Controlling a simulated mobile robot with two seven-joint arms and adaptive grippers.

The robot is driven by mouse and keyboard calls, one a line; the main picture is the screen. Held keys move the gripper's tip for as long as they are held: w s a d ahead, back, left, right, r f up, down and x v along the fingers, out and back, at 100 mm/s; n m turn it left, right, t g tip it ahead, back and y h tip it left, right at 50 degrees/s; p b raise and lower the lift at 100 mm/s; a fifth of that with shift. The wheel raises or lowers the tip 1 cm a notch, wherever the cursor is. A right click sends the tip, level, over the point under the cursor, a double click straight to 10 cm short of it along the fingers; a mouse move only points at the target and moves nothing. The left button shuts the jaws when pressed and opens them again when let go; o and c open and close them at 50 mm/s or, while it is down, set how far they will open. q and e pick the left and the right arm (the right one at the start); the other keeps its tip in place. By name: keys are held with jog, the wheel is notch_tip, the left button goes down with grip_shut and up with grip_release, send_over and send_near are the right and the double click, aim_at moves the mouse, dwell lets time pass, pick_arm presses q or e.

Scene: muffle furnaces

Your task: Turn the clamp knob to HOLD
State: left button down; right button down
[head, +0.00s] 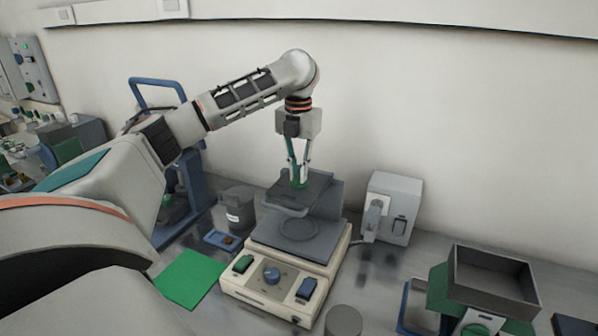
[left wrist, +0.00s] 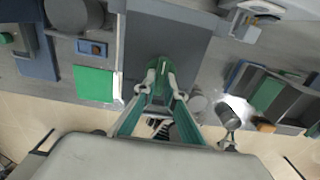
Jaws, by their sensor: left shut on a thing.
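A benchtop device (head: 285,285) with a cream base and a dark grey upper plate stands on the bench. A green clamp knob (head: 299,184) sits on top of the upper plate. My left gripper (head: 299,172) comes down on it from above, with its fingers shut around it. In the left wrist view, the green knob (left wrist: 158,66) is between the fingertips of the left gripper (left wrist: 158,92). The fingers hide much of the knob, and I cannot read any mark for its setting. My right gripper is not in view.
A grey box (head: 391,207) stands to the right, a dark jar (head: 238,212) to the left. A green mat (head: 188,279) and an open grey bin (head: 492,281) flank the device.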

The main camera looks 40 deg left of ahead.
aim_at(297, 175)
pick_arm(q)
jog(key=shift+m, duration=1.9)
jog(key=shift+a, duration=0.1)
jog(key=c, duration=2.1)
grip_release()
notch_tip(297, 175, up, 12)
jog(key=shift+s, duration=0.1)
